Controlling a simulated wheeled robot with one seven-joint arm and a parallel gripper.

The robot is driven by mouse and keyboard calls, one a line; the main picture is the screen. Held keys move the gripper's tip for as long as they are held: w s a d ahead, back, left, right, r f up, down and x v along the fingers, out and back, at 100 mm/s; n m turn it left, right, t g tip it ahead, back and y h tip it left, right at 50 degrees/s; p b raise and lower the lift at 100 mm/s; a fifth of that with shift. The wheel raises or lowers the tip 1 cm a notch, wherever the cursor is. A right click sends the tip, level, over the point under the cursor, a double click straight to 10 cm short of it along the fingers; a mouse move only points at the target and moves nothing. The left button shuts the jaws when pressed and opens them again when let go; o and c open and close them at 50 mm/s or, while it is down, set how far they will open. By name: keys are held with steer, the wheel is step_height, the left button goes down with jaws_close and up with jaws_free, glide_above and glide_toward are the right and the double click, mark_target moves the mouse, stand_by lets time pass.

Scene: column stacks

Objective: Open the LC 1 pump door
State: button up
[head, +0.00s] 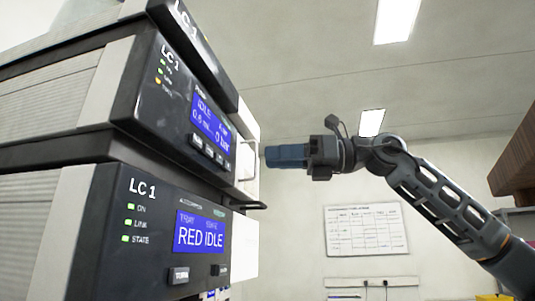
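The LC 1 pump (185,105) is the upper dark-fronted module on the left, with a blue display reading IDLE and 0 bar and a row of buttons. Its front is seen at a steep angle. A pale panel (247,134) shows past its right edge, with a thin handle (250,178) low on it; I cannot tell whether this is the pump door. My gripper (268,156) points left from the right, its blue end just right of the panel. Contact with the handle cannot be made out. The fingers are seen side-on, so their opening is hidden.
Below the pump is another LC 1 module (150,235) with a RED IDLE display; a dark handle (248,206) juts out at its upper right. Another module (185,30) sits above. A whiteboard (366,229) hangs on the back wall. A brown cabinet (515,160) is at far right.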

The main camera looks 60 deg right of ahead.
steer(key=shift+x, duration=1.15)
jaws_close()
stand_by(0.6)
